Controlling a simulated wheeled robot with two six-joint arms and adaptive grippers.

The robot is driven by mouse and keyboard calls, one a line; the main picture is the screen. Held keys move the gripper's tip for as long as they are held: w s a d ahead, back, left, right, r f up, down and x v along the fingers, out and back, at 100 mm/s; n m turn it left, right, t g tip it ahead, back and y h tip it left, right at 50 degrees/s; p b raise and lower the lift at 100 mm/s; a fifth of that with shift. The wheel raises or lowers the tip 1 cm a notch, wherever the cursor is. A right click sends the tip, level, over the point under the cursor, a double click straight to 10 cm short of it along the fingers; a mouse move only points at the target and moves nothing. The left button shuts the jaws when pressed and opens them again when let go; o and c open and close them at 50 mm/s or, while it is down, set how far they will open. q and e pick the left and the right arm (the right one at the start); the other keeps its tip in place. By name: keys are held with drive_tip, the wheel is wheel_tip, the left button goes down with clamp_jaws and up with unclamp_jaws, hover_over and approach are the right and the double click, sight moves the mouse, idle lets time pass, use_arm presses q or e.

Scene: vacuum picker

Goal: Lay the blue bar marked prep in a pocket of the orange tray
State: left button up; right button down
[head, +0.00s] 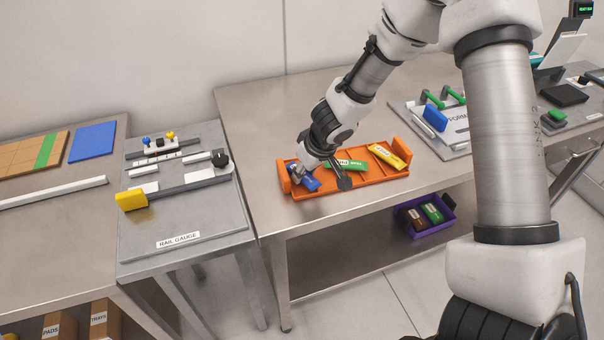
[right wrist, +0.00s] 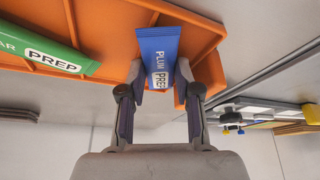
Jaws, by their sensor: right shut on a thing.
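The blue bar (head: 311,184) is at the left end of the orange tray (head: 372,183). In the right wrist view the blue bar (right wrist: 158,50) shows a white label reading PLUM PREP. My right gripper (head: 304,172) is shut on it, with one finger on each side in the right wrist view (right wrist: 161,78). The bar overlaps the end part of the tray (right wrist: 205,38); I cannot tell whether it touches the tray floor. A green bar (head: 345,164), also labelled PREP (right wrist: 40,48), and a yellow bar (head: 386,156) lie in the tray. My left gripper is out of view.
A rail gauge board (head: 205,222) with a yellow block (head: 131,200) stands on the bench at left. A purple bin (head: 423,228) with bars is on the shelf below. A board with green handles and a blue block (head: 435,119) lies right of the tray. Bare bench surrounds the tray.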

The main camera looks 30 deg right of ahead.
drive_tip(key=c, duration=1.1)
unclamp_jaws()
drive_tip(key=shift+s, duration=0.1)
drive_tip(key=shift+r, duration=0.1)
drive_tip(key=p+v, duration=0.4)
drive_tip(key=v, duration=0.7)
drive_tip(key=shift+r, duration=0.35)
drive_tip(key=shift+s+d, duration=0.1)
